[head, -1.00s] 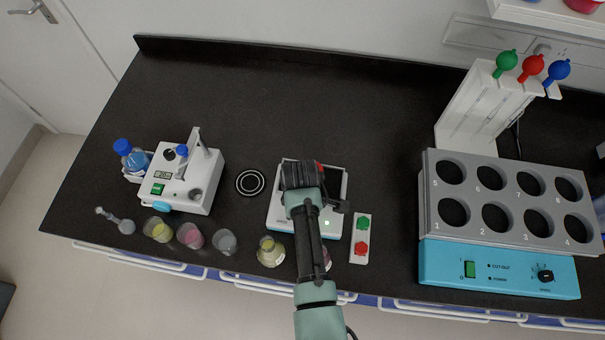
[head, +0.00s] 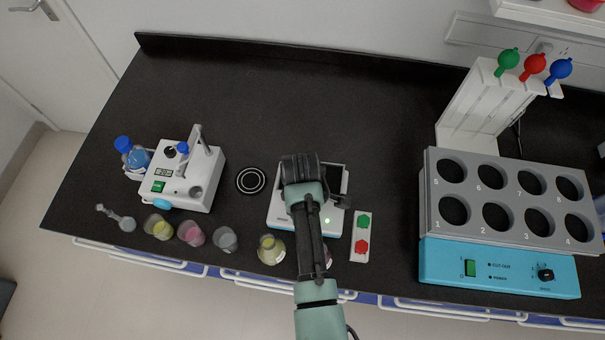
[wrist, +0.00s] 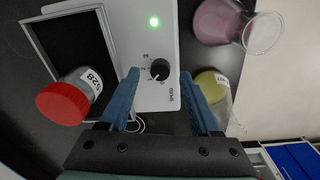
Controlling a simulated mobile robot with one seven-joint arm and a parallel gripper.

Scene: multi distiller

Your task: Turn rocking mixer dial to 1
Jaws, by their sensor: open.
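The rocking mixer is a white device (head: 277,212) with a dark platform, mostly behind my arm in the head view. Its white panel (wrist: 148,22) shows in the wrist view with a lit green light. The black round speed dial (wrist: 160,69) has a white pointer mark and numbers around it. My gripper (wrist: 163,86) is open, with one blue finger on each side of the dial in the picture and nothing held. Whether the fingers touch the dial cannot be told. In the head view my gripper (head: 301,168) hides the dial.
A yellow flask (head: 270,250) and a pink flask (wrist: 222,22) stand close by. A red-and-green button box (head: 361,236) is right of the mixer. The back of the bench is clear.

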